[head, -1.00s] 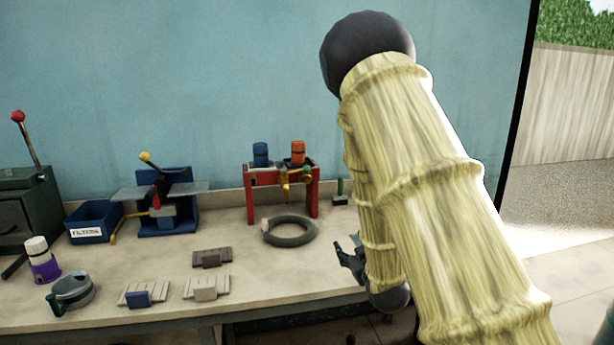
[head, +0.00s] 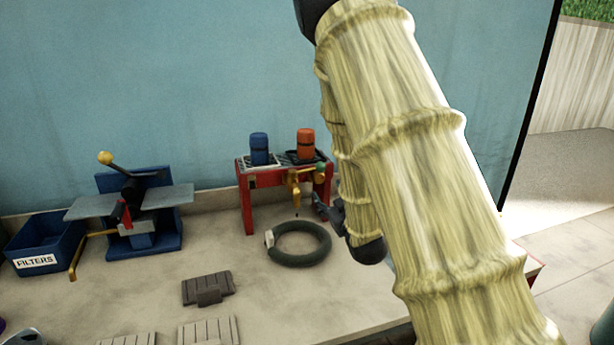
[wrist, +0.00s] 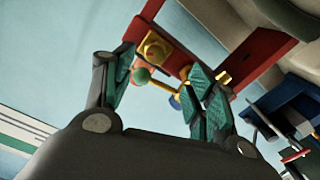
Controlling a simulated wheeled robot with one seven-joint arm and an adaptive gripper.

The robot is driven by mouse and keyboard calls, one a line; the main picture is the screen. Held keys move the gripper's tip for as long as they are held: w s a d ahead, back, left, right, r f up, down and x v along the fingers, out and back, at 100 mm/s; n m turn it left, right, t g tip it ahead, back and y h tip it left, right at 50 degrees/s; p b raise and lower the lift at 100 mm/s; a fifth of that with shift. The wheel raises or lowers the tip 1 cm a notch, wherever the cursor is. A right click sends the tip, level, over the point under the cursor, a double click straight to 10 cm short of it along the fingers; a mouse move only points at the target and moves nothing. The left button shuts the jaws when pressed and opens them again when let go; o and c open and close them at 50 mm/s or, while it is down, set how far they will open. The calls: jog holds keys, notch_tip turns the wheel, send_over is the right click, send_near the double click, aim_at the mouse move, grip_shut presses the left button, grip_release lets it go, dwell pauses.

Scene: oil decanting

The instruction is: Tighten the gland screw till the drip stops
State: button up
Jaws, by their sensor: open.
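A brass tap (head: 296,190) hangs from the front of the red stand (head: 248,205). A green knob (head: 321,168) sits at its upper right. A small dark spot shows below the spout; I cannot tell surely if it is a drip. I cannot pick out the gland screw for certain. My gripper (head: 324,209) is right of the tap, mostly hidden behind my arm. In the wrist view its green-padded fingers (wrist: 160,86) are apart and empty. The brass fitting (wrist: 155,48) and green knob (wrist: 141,75) appear beyond and between them.
Blue (head: 260,149) and orange (head: 306,144) canisters stand on the red stand. A dark ring (head: 312,259) lies on the bench below. A blue press (head: 140,240) and a FILTERS bin (head: 38,241) are at left. Grey slatted pieces (head: 207,289) lie in front.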

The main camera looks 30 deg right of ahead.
aim_at(320, 179)
jog(key=p+x, duration=0.2)
jog(key=x, duration=0.5)
jog(key=shift+w+d+r, duration=0.15)
jog(key=shift+w+d, duration=0.05)
jog(key=shift+w, duration=0.1)
jog(key=shift+w+d+r, duration=0.1)
jog(key=shift+w+d, duration=0.1)
jog(key=shift+w, duration=0.1)
jog(key=shift+w+d+r, duration=0.1)
jog(key=shift+r, duration=0.2)
jog(key=shift+w+f, duration=0.3)
jog(key=shift+w, duration=0.3)
jog(key=shift+s+r, duration=0.1)
jog(key=shift+s, duration=0.05)
jog(key=shift+s+r, duration=0.1)
jog(key=shift+c, duration=1)
jog(key=c, duration=0.8)
